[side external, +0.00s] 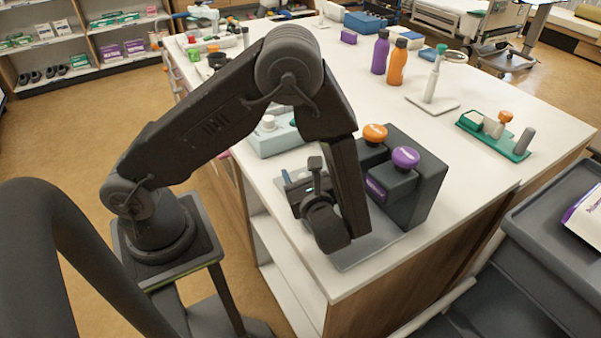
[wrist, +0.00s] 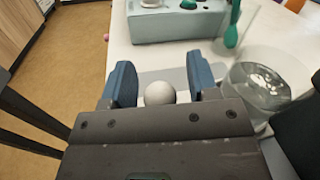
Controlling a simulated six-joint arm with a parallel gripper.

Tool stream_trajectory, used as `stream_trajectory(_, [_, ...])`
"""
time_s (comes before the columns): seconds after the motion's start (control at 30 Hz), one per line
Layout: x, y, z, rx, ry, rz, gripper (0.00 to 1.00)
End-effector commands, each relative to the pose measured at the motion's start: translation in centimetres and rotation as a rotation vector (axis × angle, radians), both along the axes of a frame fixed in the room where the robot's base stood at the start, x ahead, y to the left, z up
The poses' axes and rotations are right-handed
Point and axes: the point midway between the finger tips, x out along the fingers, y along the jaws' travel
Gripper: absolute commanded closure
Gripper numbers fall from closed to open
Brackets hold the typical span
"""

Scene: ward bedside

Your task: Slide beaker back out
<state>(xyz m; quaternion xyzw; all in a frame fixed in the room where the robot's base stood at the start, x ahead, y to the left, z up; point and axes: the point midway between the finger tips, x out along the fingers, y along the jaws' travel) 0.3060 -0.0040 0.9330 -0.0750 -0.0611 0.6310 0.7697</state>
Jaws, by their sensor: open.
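A clear glass beaker (wrist: 262,82) stands on the right in the wrist view, to the right of my fingers. It appears to contain clear liquid; my arm and gripper hide it in the side view. My gripper (wrist: 161,82) is open, with its two blue fingertips apart. A round white knob or ball (wrist: 160,93) shows in the gap between them; I cannot tell whether it touches them. In the side view my gripper (side external: 297,185) is low in front of the dark dispenser-like stand (side external: 425,185) with orange and purple knobs.
A pale teal box (wrist: 178,24) with knobs stands beyond my fingers. A green-ended stirrer (wrist: 231,36) is near the beaker. A grey plate (side external: 372,250) lies under the dark stand near the counter edge. Bottles (side external: 397,62) and a green rack (side external: 515,145) stand farther back; bare white counter lies between.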

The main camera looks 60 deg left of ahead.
Motion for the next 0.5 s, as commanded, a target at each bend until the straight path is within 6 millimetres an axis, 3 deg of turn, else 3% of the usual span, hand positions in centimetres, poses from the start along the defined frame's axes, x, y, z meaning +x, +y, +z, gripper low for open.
stream_trajectory(0.2, [0.00,0.02,0.00,0.000,0.000,0.000,0.46])
stream_trajectory(0.5, [0.00,0.00,0.00,0.000,0.000,0.000,0.75])
